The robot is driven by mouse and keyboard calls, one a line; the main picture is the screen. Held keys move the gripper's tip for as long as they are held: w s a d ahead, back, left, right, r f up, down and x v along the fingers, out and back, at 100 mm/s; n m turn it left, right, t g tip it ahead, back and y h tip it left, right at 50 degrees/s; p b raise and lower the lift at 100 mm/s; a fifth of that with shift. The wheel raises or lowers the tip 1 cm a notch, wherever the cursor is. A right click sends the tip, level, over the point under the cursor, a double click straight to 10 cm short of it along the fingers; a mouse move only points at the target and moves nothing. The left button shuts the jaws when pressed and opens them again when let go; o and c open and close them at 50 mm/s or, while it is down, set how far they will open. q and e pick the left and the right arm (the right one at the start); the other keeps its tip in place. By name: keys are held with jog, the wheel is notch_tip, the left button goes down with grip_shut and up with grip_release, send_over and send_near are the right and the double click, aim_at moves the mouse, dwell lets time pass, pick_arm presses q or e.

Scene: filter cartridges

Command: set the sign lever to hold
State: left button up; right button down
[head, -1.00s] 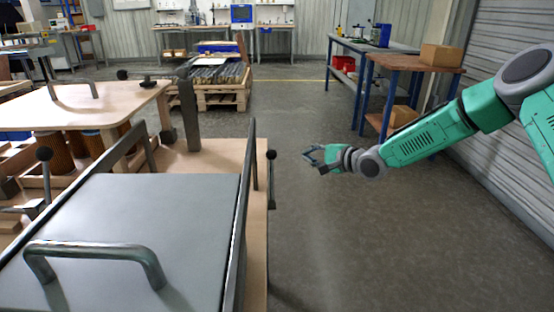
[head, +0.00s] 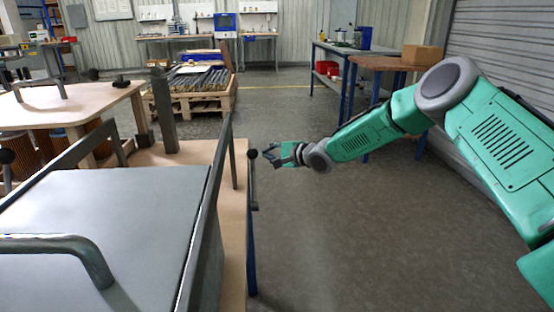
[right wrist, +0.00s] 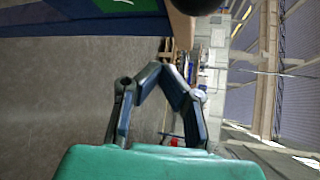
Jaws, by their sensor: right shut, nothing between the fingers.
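A lever with a black ball knob (head: 252,153) stands at the right edge of the bench, its arm running down from the knob. I take it for the sign lever; no lettering is readable. My right gripper (head: 267,152) is shut and empty just right of the knob. In the head view they nearly overlap; I cannot tell whether they touch. In the right wrist view the fingertips (right wrist: 160,67) meet, and a dark round knob (right wrist: 198,4) is cut off at the top edge, apart from them. My left gripper is out of view.
A grey lid with a metal handle (head: 85,255) and a raised bar (head: 205,215) fill the near left. Another ball knob (head: 7,156) is at the left edge. A wooden table (head: 60,103) stands behind. The floor (head: 350,230) right of the bench is clear.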

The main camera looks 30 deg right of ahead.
jog(key=s+a+r+n+t, duration=0.1)
jog(key=s+a+n+t, duration=0.1)
jog(key=s+a, duration=0.3)
jog(key=s+a+r+n+t+y, duration=0.1)
jog(key=s+a, duration=0.4)
jog(key=s, duration=0.6)
jog(key=shift+s+a+r+n+t, duration=0.35)
jog(key=shift+r+n+t, duration=0.2)
jog(key=shift+t, duration=0.15)
dwell(0.4)
jog(key=shift+f, duration=0.1)
